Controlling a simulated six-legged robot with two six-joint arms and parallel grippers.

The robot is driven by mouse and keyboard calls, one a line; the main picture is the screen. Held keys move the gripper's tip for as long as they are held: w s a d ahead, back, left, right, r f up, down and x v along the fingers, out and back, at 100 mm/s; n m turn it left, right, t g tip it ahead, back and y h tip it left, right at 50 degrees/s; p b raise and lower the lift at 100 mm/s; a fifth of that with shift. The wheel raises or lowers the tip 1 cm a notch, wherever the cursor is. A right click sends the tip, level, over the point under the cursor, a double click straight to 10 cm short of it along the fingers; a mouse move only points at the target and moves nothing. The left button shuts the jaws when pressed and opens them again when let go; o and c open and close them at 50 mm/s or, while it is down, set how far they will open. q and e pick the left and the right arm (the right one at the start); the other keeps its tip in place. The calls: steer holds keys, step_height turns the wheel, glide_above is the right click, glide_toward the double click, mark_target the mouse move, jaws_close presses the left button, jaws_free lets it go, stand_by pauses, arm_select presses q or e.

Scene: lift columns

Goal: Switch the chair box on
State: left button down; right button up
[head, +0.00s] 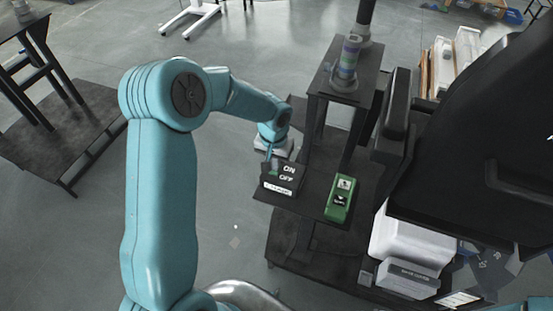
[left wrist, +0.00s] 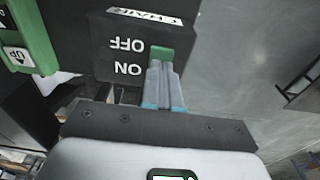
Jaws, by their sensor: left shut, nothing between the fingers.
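The chair box (head: 281,187) is a dark box with white ON and OFF words and a white label, on a dark shelf in the head view. In the left wrist view the chair box (left wrist: 112,68) appears upside down with its CHAIR label at the top. A green switch part (left wrist: 159,52) shows beside the word OFF. My left gripper (head: 269,157) is shut and empty over the box's switch side. In the left wrist view its fingertips (left wrist: 161,66) overlap the switch and hide its part beside ON. I cannot tell if they touch it. My right gripper is not in view.
A green control box (head: 341,198) stands on the same shelf (head: 313,201), right of the chair box. A dark upright post and a large black chair-like object (head: 475,140) stand at the right. Open grey floor lies to the left.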

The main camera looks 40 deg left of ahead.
arm_select(q)
steer(key=shift+s+d+f, duration=0.1)
steer(key=shift+s+f, duration=0.1)
steer(key=shift+s, duration=0.15)
steer(key=shift+r+p, duration=0.3)
step_height(320, 180, up, 3)
steer(key=shift+w+r+p, duration=0.15)
steer(key=shift+r+p, duration=0.05)
steer(key=shift+p, duration=0.8)
step_height(320, 180, up, 11)
steer(key=s+t+b, duration=0.1)
steer(key=b, duration=0.4)
steer(key=shift+f+b, duration=0.2)
steer(key=shift+b, duration=0.15)
steer(key=f, duration=0.4)
steer(key=w+f+p, duration=0.1)
steer(key=f, duration=0.4)
steer(key=w+f, duration=0.1)
steer(key=f, duration=0.4)
steer(key=shift+a, duration=0.2)
